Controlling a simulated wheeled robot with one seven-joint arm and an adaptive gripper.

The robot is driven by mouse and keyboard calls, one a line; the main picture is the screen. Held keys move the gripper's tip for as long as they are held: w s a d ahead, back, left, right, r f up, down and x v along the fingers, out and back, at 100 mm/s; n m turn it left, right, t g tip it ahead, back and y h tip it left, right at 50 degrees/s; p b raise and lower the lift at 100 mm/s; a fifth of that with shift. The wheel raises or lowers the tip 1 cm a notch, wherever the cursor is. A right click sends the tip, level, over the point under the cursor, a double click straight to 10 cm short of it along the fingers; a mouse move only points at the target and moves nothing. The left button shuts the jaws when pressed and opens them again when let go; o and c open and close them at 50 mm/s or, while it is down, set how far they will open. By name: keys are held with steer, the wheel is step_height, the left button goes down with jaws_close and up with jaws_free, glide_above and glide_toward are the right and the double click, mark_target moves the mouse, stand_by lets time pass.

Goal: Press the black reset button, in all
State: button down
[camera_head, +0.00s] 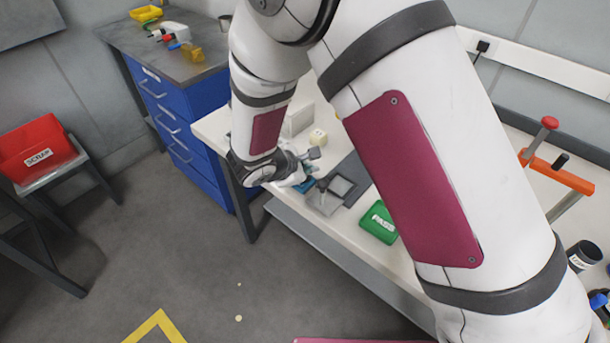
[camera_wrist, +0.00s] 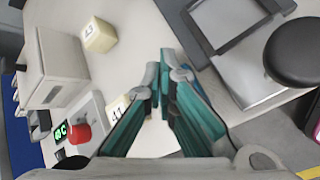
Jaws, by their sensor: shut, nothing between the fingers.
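My gripper (camera_wrist: 161,76) is shut and empty above the white bench top, its teal fingers together. It also shows in the head view (camera_head: 304,170), partly behind my arm. In the wrist view, left of the fingers, a pale control box (camera_wrist: 90,110) bears a red button (camera_wrist: 77,133) and a small green-lit display (camera_wrist: 61,130). A small dark spot (camera_wrist: 60,155) near them may be the black reset button; I cannot tell. The fingertips are apart from the box. A large round black knob (camera_wrist: 293,52) is at the right, over the grey fixture.
Pale blocks marked with numbers (camera_wrist: 99,36) (camera_wrist: 118,107) lie near the fingers. A grey housing (camera_wrist: 52,65) stands at the left. A grey framed fixture (camera_wrist: 225,25) lies at the right. A green PASS tray (camera_head: 379,222) and an orange clamp (camera_head: 560,172) are on the bench.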

steer(key=shift+r, duration=0.45)
steer(key=shift+r, duration=0.1)
steer(key=shift+r+p, duration=1.3)
steer(key=shift+r, duration=1.1)
